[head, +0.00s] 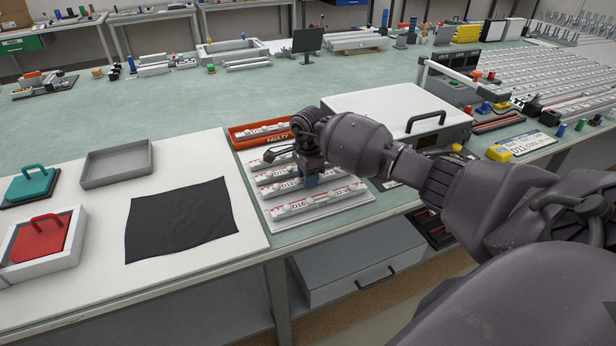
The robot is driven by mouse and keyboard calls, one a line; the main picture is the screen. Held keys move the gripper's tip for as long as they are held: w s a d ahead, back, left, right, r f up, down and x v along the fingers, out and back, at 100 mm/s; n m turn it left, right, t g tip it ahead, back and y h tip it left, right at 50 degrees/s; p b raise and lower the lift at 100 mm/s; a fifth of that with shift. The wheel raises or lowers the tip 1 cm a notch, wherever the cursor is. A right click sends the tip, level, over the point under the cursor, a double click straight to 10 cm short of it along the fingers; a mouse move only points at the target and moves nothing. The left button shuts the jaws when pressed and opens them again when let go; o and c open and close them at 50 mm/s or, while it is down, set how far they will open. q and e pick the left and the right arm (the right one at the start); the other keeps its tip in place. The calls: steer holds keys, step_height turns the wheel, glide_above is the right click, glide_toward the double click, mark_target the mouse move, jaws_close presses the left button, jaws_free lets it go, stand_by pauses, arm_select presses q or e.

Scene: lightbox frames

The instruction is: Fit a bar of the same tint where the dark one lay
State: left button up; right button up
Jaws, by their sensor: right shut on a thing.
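My right gripper (312,182) points down over a pale rack (283,224) that holds several white bars in rows. It is shut on one of these white bars; its fingers hide part of the grip, so I cannot tell exactly which row the bar is in or whether it is fully seated. The front bar (336,197) carries a red mark and a label that seems to read D16. Another bar behind it (287,186) seems to read D12. A red tray marked FAULTY (277,140) stands behind the rack with a bar (262,131) in it. My left gripper is out of view.
A white case with a black handle (395,103) stands right of the rack, close to my right arm. On the left lie a black cloth (180,222), a grey tray (117,163) and red (38,238) and teal (32,184) handled blocks. Many more bars (545,75) lie at the right.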

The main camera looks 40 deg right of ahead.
steer(key=shift+f, duration=0.2)
steer(key=o, duration=1)
